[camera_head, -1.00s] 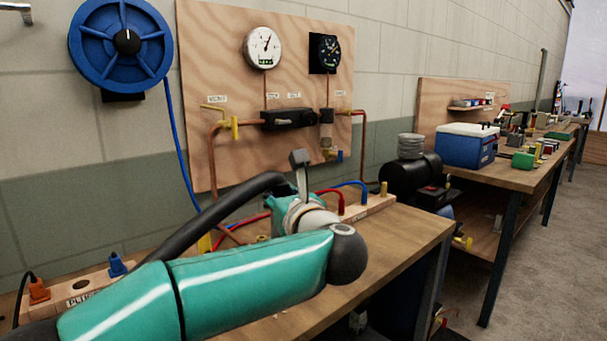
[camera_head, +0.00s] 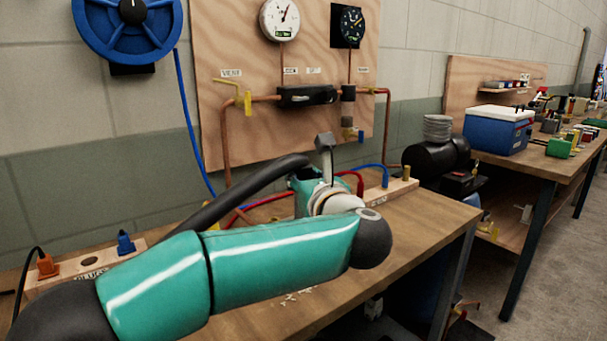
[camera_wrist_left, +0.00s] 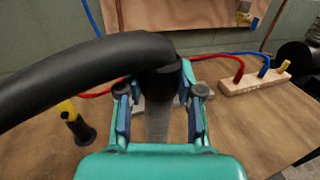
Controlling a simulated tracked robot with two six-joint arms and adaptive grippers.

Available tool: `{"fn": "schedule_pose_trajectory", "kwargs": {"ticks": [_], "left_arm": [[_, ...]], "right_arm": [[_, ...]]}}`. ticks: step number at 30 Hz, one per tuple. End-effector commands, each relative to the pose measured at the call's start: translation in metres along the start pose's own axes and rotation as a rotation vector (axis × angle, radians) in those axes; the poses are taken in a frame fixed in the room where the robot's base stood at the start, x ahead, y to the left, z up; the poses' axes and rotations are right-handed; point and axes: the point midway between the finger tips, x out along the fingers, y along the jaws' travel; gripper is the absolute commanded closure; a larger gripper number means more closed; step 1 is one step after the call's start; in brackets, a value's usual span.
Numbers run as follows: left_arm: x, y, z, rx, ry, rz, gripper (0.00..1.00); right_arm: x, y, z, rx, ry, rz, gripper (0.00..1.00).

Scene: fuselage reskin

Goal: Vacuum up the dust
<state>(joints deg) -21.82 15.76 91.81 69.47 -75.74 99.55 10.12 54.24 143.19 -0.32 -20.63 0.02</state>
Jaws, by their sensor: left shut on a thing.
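My left gripper (camera_wrist_left: 160,110) is shut on the black vacuum hose (camera_wrist_left: 70,75), around its grey nozzle (camera_wrist_left: 158,125), above the wooden bench. In the head view the left gripper (camera_head: 308,187) shows beyond my teal arm, and the hose (camera_head: 235,198) curves down to the left behind the arm. Small pale flecks (camera_head: 296,296), perhaps dust, lie on the bench just below my forearm. The nozzle's tip and the bench under it are hidden. My right gripper is not in view.
A wooden block with red, blue and yellow plugs (camera_head: 390,190) stands right of the gripper. A plug block (camera_head: 85,275) sits at the left. A gauge panel (camera_head: 240,150) rises behind. A black-and-yellow tool (camera_wrist_left: 76,122) stands left of the gripper. The bench's right part (camera_head: 435,225) is clear.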

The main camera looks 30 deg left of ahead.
Motion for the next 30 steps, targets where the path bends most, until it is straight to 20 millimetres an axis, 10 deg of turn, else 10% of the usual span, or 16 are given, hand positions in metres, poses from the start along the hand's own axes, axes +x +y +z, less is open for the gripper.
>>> {"fn": "schedule_pose_trajectory", "kwargs": {"ticks": [30], "left_arm": [[0.001, 0.000, -0.052, 0.001, -0.001, 0.000, 1.00]], "right_arm": [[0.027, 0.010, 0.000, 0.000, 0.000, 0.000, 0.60]]}}
